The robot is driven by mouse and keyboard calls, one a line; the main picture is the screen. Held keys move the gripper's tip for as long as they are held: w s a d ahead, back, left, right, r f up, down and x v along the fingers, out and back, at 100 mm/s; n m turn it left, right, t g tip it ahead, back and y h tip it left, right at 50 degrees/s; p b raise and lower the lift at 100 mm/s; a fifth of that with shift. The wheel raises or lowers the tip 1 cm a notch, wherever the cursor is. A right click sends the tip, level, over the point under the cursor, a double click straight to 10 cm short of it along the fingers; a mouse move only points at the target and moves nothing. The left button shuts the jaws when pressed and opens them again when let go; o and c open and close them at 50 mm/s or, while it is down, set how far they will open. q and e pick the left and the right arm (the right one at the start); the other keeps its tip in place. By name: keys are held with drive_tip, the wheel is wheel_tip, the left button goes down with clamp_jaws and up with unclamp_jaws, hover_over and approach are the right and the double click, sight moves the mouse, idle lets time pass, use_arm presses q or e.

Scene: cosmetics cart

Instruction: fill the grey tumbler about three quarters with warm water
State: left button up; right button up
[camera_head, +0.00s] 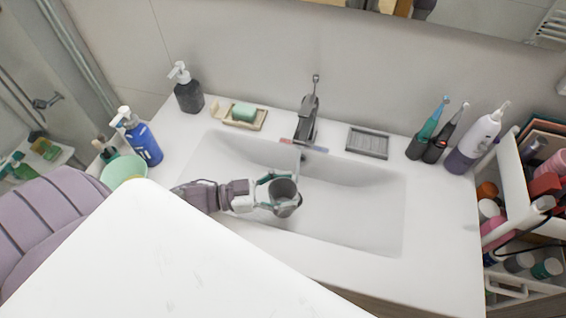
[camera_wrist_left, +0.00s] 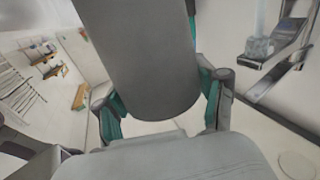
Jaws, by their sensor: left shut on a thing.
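The grey tumbler (camera_head: 286,190) is over the left-middle part of the white sink basin (camera_head: 365,215), its open mouth facing up toward the head camera. My left gripper (camera_head: 272,193) is shut around its side; in the left wrist view the tumbler (camera_wrist_left: 145,60) fills the space between the green-padded fingers. The dark faucet (camera_head: 307,118) stands behind the basin, its spout end above and slightly right of the tumbler in the picture. In the left wrist view a pale translucent column (camera_wrist_left: 259,46), apparently running water, shows at the spout, beside the tumbler. The water level inside is not visible. My right gripper is not in view.
A soap dish (camera_head: 260,120) with green soap, a dark pump bottle (camera_head: 188,97) and a blue pump bottle (camera_head: 144,143) stand left. A grey tray (camera_head: 367,143), electric toothbrushes and a white-purple device (camera_head: 474,143) stand right. The basin's right side is clear.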

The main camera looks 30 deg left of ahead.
sight(290, 183)
use_arm(q)
drive_tip(key=w+f+b, duration=0.1)
drive_tip(key=w+b, duration=0.1)
drive_tip(key=w+f+b, duration=0.1)
drive_tip(key=b, duration=0.1)
drive_tip(key=shift+w+a+f, duration=0.35)
drive_tip(key=shift+w+a, duration=0.05)
drive_tip(key=shift+w+a+f+b, duration=0.15)
drive_tip(key=shift+w+f+b, duration=0.1)
drive_tip(key=shift+w+b, duration=0.35)
drive_tip(key=shift+w+a+f+b, duration=0.1)
drive_tip(key=shift+w+f+b, duration=0.1)
drive_tip(key=shift+w+b, duration=0.35)
drive_tip(key=w+a+b, duration=0.1)
drive_tip(key=w+b, duration=0.1)
drive_tip(key=w, duration=0.4)
drive_tip(key=shift+a, duration=0.2)
idle(0.4)
idle(1.5)
